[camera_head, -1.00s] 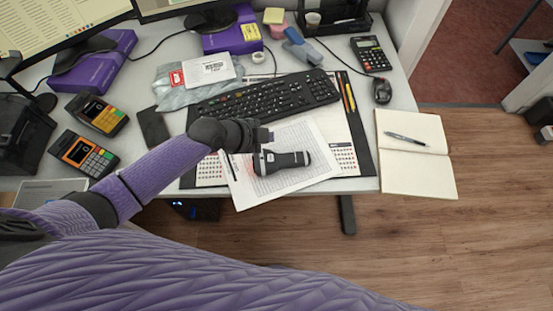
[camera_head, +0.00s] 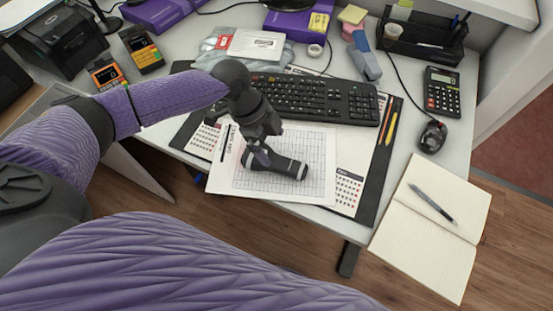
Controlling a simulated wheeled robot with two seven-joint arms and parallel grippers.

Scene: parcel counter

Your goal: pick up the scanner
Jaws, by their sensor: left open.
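The scanner (camera_head: 285,166) is a dark, elongated handheld device. It lies on a printed sheet (camera_head: 315,150) near the front edge of the desk. My left gripper (camera_head: 262,156) is open and points down at the left part of the scanner. Its fingers cover some of the scanner's left end, and I cannot tell whether they touch it. My right gripper is not in view.
A keyboard (camera_head: 320,98) lies behind the sheet on a dark desk mat (camera_head: 378,178). A stapler (camera_head: 364,58), calculator (camera_head: 442,90) and mouse (camera_head: 432,137) are at the back right. An open notebook (camera_head: 416,238) with a pen (camera_head: 432,203) lies at the right.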

